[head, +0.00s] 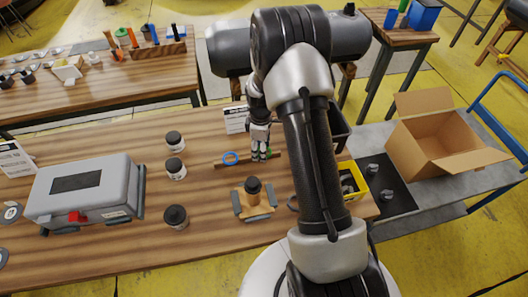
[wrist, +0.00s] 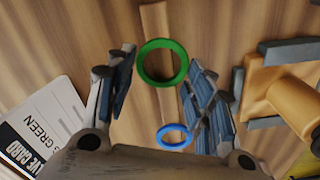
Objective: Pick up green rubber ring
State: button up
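The green rubber ring (wrist: 141,66) lies on or over a thin wooden strip (wrist: 155,18) on the table in the wrist view. In the head view only a small green bit (head: 269,153) shows beside my gripper (head: 260,152), which hides the rest. In the wrist view my gripper (wrist: 160,70) is open, with one finger on each side of the green ring and nothing held between them. Whether the fingers touch the ring I cannot tell. A blue ring (wrist: 161,132) lies nearer the gripper's palm in the wrist view; in the head view it is left of my gripper (head: 225,159).
A wooden fixture with a black knob (head: 254,200) stands close in front of my gripper. Black-lidded jars (head: 175,169) and a grey case (head: 85,195) are to the left. A white card (head: 236,119) stands behind. A yellow bin (head: 352,182) is to the right.

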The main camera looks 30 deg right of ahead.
jog(key=shift+c, duration=1.2)
